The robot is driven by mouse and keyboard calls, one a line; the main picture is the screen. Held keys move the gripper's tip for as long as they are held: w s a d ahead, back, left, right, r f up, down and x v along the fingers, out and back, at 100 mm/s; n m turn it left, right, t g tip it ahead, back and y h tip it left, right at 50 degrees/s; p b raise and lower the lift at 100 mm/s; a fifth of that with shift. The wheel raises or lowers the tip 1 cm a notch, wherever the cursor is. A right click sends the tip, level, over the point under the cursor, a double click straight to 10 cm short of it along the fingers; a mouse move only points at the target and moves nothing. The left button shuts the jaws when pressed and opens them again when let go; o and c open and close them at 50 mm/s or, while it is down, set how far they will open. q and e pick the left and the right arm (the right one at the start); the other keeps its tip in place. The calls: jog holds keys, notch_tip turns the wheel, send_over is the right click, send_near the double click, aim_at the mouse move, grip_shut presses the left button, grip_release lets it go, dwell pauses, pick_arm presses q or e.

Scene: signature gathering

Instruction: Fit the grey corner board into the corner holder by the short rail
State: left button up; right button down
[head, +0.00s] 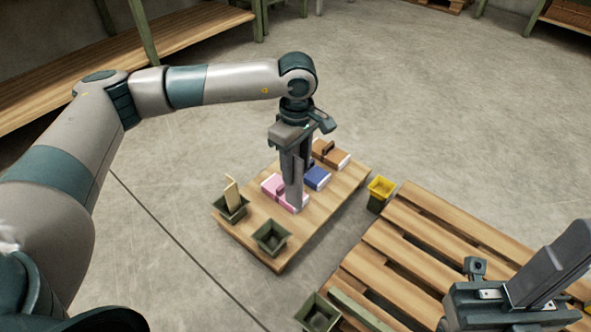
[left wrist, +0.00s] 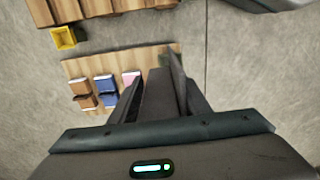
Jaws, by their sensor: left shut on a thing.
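My left gripper (head: 294,186) points down over the small wooden table (head: 332,208) in the head view. It is shut on a grey piece, which looks like the grey corner board (left wrist: 164,98), between the fingers in the left wrist view. In the head view I cannot clearly separate board from fingers. A dark green square holder (head: 318,314) stands low at the bottom, touching or close to a green rail (head: 358,311) on the pallet's edge. It looks empty. My right gripper (head: 545,275) is at the lower right; its jaws cannot be made out.
On the table are a holder with a tan board (head: 230,196), an empty holder (head: 271,237), and pink (head: 272,186), blue (head: 317,178) and brown (head: 333,154) items. A yellow bin (head: 381,188) stands between table and slatted pallet (head: 425,237). Floor left is clear.

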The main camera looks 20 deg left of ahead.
aim_at(295, 158)
pick_arm(q)
jog(key=r+m, duration=0.1)
jog(key=m, duration=0.1)
jog(key=r+m, duration=0.1)
jog(key=m, duration=0.2)
jog(key=s+r+m, duration=0.1)
jog(key=m, duration=0.1)
jog(key=shift+s+r, duration=0.1)
jog(key=shift+r, duration=0.25)
jog(key=shift+s+r+m, duration=0.25)
jog(key=shift+r+m, duration=0.25)
jog(key=shift+m, duration=0.75)
jog(key=shift+s+r+m, duration=0.25)
jog(key=shift+r+m, duration=0.25)
jog(key=shift+m, duration=0.7)
jog(key=shift+s+r+m, duration=0.25)
jog(key=shift+r+m, duration=0.25)
jog(key=shift+m, duration=0.75)
